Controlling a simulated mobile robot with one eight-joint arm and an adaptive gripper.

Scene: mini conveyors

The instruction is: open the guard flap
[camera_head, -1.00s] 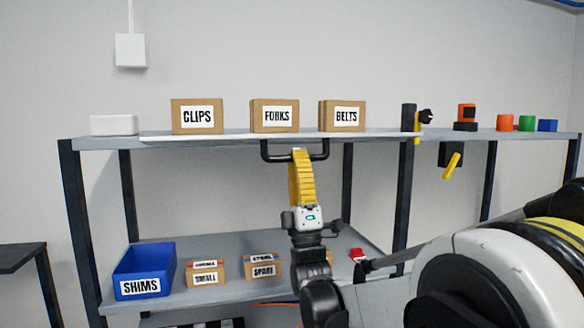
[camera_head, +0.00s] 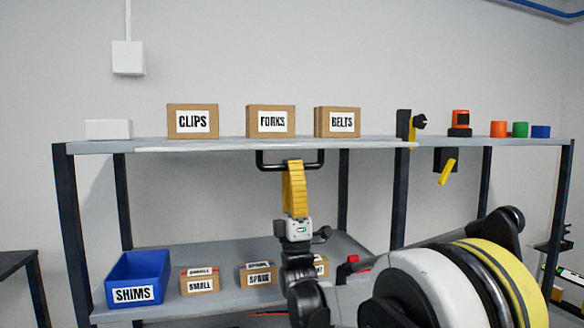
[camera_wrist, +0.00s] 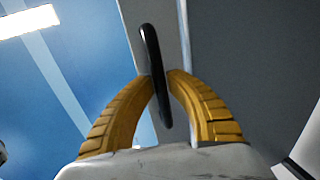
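The guard flap (camera_head: 200,150) shows as a thin pale strip seen nearly edge-on along the front of the upper shelf. Its black bar handle (camera_head: 319,159) hangs just below the shelf's front edge. My gripper (camera_head: 293,163), with yellow ribbed fingers, points up at the handle from below. In the wrist view, the handle (camera_wrist: 150,45) passes between the two curved fingertips (camera_wrist: 159,76), which are close against it on both sides. The gripper looks shut on the handle. The flap's face is mostly hidden by the viewing angle.
CLIPS (camera_head: 192,121), FORKS (camera_head: 270,121) and BELTS (camera_head: 337,122) boxes stand on the upper shelf above the handle. A blue SHIMS bin (camera_head: 138,278) and small boxes (camera_head: 200,279) are on the lower shelf. A dark shelf post (camera_head: 398,195) stands right of my gripper.

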